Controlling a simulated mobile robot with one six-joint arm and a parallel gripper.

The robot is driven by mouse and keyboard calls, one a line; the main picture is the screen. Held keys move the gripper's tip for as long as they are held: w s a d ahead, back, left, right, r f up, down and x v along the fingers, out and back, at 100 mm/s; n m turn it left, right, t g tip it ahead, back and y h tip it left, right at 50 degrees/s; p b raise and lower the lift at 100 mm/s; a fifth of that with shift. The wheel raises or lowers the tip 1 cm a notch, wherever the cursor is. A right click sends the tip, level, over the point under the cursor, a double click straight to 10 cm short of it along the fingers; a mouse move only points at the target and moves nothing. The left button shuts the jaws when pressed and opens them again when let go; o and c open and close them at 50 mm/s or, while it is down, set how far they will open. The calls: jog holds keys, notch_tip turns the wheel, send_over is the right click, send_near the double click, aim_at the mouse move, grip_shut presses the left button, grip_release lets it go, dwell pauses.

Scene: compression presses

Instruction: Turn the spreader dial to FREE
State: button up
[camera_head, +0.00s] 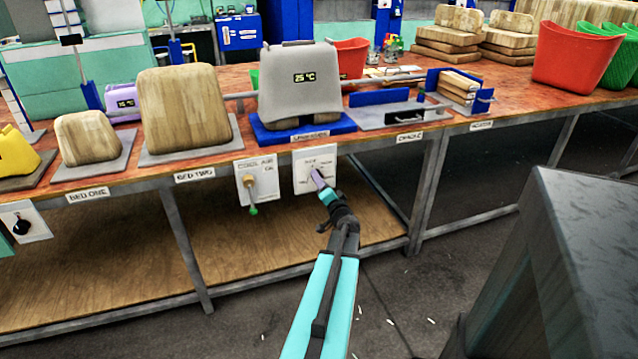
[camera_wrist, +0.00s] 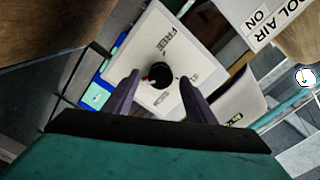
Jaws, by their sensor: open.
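The spreader dial is a round black knob (camera_wrist: 161,74) on a white panel (camera_wrist: 152,32) in the wrist view. The word FREE is printed on the panel above the knob, and other markings below and to the right are too blurred to read. A small red mark shows at the knob's left side. In the head view the white panel (camera_head: 302,182) hangs on the table's front edge, with the knob hidden by my gripper. My gripper (camera_wrist: 159,80) is open, its two fingers on either side of the knob. I cannot tell whether they touch it.
The cool air panel (camera_head: 246,175) with its green-tipped lever hangs just left of the dial panel. Above stands a grey press (camera_head: 298,95) reading 25 °C on a blue base (camera_head: 270,138). A dark block (camera_head: 590,270) fills the lower right.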

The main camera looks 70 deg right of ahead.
jog(key=shift+w+d, duration=0.45)
jog(key=shift+d, duration=0.1)
jog(key=shift+c, duration=0.4)
